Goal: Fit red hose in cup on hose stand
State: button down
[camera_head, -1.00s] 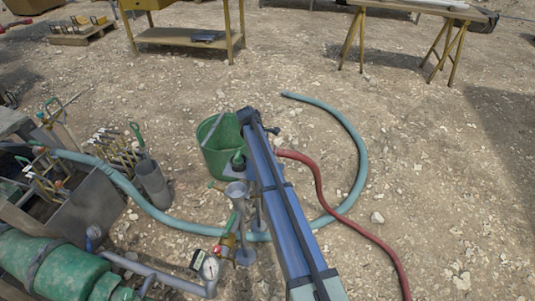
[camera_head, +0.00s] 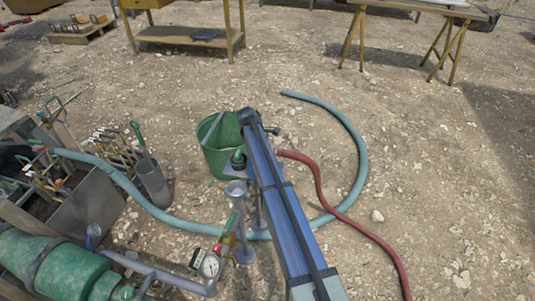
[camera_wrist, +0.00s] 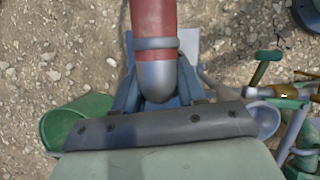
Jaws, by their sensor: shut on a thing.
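The red hose (camera_head: 340,210) runs from the lower right of the head view to behind the end of my arm. In the wrist view the red hose (camera_wrist: 153,18) ends in a rounded grey metal tip. My gripper (camera_wrist: 157,85) is shut on the hose near this tip, with a blue finger on each side. In the head view the gripper is mostly hidden by my arm. The hose stand's grey cup (camera_head: 235,188) stands upright just left of my arm. A grey cup edge (camera_wrist: 267,118) shows right of the gripper in the wrist view, apart from the tip.
A green bucket (camera_head: 218,150) stands behind the cup. A teal hose (camera_head: 362,150) curves over the stony ground. A valve with a pressure gauge (camera_head: 210,266), green tank (camera_head: 60,265) and metal bin of tools (camera_head: 90,210) are at left. Ground at right is mostly clear.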

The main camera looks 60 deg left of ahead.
jog(key=shift+f, duration=0.5)
dwell(0.4)
jog(key=c, duration=0.6)
grip_release()
jog(key=shift+o, duration=0.2)
jog(key=v, duration=1.3)
jog(key=shift+r, duration=0.35)
